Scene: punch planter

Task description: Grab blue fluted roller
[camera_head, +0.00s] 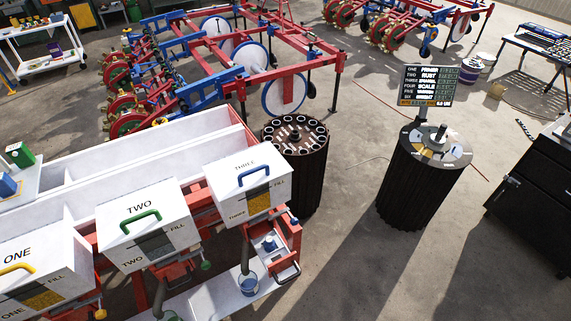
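I cannot clearly make out a blue fluted roller. A small blue part (269,243) sits in the red frame below the white box marked THREE (247,184); it is too small to tell whether it is fluted. A blue-rimmed cup (248,284) stands below that box on a white tray. Neither of my grippers is in view.
White boxes TWO (148,223) and ONE (38,265) stand to the left. A dark ribbed drum (293,178) with a ring of holes on top stands centre. Another dark drum (415,188) and a sign (427,86) stand right. A black cabinet (530,200) is far right. Floor between is clear.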

